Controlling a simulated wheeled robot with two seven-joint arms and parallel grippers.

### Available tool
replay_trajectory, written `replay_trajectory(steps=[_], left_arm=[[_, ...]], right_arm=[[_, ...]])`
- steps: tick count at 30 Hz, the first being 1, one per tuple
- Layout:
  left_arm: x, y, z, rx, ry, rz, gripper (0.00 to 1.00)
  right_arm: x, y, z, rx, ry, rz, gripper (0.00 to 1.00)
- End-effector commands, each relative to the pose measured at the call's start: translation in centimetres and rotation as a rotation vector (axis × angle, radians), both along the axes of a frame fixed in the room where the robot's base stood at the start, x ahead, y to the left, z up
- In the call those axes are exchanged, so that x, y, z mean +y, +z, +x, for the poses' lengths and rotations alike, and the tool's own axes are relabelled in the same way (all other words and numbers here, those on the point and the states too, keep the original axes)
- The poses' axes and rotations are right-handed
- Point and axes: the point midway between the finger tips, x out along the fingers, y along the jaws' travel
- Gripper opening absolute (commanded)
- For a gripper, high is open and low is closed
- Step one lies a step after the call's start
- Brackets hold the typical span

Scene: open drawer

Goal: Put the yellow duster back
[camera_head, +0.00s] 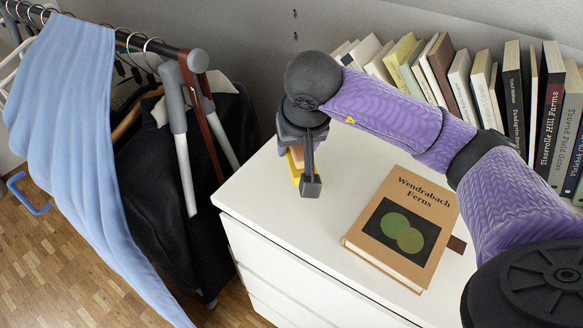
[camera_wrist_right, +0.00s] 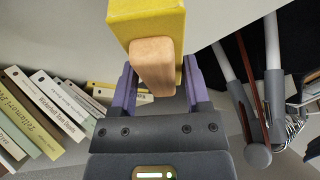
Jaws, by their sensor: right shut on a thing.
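The yellow duster (camera_head: 296,172) shows as a small strip of yellow with a bit of tan wood beside my right gripper (camera_head: 303,168), which hides most of it. In the right wrist view the duster (camera_wrist_right: 147,25) is a yellow block with a rounded wooden handle (camera_wrist_right: 153,66). The purple fingers of my right gripper are on either side of the handle, shut on it. The duster is at the left end of the white dresser top (camera_head: 330,215); I cannot tell whether it touches the top. My left gripper is not in view.
A brown book (camera_head: 406,226) lies on the dresser top, right of the gripper. A row of upright books (camera_head: 440,70) stands along the back. The dresser drawers (camera_head: 290,275) look shut. Left is a clothes rack with a blue cloth (camera_head: 75,130) and dark garments (camera_head: 165,165).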

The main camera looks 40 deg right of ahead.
Motion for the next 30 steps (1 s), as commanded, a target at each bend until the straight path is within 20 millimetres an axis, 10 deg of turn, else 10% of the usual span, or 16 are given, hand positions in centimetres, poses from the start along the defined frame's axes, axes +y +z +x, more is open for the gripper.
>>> replay_trajectory(steps=[6, 16, 17, 21, 30], left_arm=[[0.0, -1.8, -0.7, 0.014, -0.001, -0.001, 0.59], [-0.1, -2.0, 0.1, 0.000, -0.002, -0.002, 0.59], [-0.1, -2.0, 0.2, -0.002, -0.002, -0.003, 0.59], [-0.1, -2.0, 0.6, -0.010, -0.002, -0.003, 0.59], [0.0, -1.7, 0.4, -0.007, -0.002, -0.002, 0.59]], right_arm=[[0.0, -4.1, 0.0, 0.004, 0.001, 0.000, 0.06], [0.0, -4.2, 0.0, -0.001, 0.000, 0.000, 0.06], [0.0, -4.2, 0.0, -0.001, 0.000, 0.000, 0.65], [0.0, -4.1, 0.0, -0.001, 0.000, 0.000, 0.95], [0.0, -3.8, 0.0, -0.003, 0.001, 0.001, 0.96]])
